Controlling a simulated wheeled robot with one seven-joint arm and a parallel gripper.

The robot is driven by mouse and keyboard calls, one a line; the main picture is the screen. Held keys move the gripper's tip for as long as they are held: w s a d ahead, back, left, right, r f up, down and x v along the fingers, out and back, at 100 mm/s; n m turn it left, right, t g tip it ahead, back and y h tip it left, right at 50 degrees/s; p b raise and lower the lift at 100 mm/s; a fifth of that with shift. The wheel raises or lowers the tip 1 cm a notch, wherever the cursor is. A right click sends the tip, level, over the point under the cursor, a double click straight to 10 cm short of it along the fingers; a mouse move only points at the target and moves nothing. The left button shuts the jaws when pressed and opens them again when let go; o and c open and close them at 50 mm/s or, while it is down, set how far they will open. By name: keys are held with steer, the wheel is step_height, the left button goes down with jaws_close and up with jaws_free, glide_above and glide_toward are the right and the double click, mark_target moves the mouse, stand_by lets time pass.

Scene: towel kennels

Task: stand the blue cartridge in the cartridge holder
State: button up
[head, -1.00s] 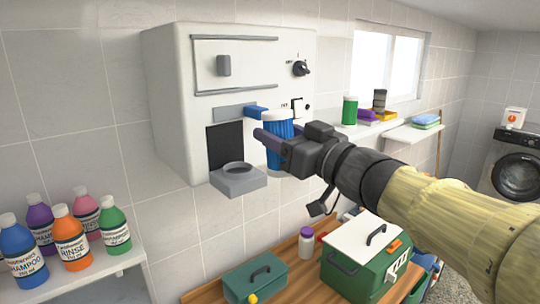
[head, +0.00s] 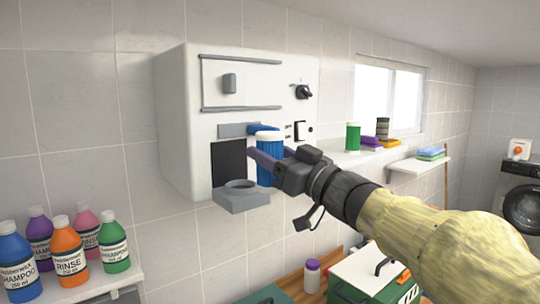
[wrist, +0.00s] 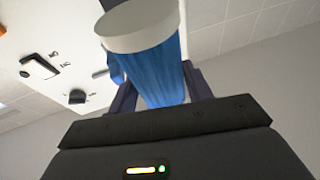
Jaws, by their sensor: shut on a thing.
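The blue cartridge (head: 269,165) has a white cap and is upright in the head view. My gripper (head: 268,160) is shut on it, with the fingers around its body. It also shows in the wrist view (wrist: 160,68), white end towards the camera, between my fingers. The cartridge holder (head: 241,196) is a grey block with a round opening, at the foot of the white wall machine (head: 185,130). The cartridge is just right of the holder and appears above its rim, apart from the opening. A blue lever (head: 262,128) on the machine is close behind the cartridge's top.
A green cartridge (head: 353,137) stands on the shelf at right. Several shampoo and rinse bottles (head: 68,252) stand on the left shelf. Green boxes (head: 368,280) are on the bench below. The machine's dark recess (head: 229,164) is behind the holder.

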steer(key=shift+w+a+f, duration=0.25)
steer(key=shift+w+a, duration=0.8)
steer(key=shift+w, duration=0.45)
steer(key=shift+w+a+f, duration=0.2)
steer(key=shift+w+a, duration=0.85)
steer(key=shift+w, duration=0.5)
steer(key=shift+w+a+f, duration=0.25)
steer(key=shift+w+a, duration=0.8)
steer(key=shift+w, duration=0.45)
steer(key=shift+f+b, duration=0.8)
steer(key=shift+f, duration=0.1)
steer(key=o, duration=1.2)
steer(key=shift+s+d, duration=0.1)
steer(key=b+v, duration=0.5)
steer(key=v, duration=1.2)
steer(key=shift+d+f+b, duration=0.1)
steer(key=shift+d+b, duration=0.05)
steer(key=shift+b, duration=0.15)
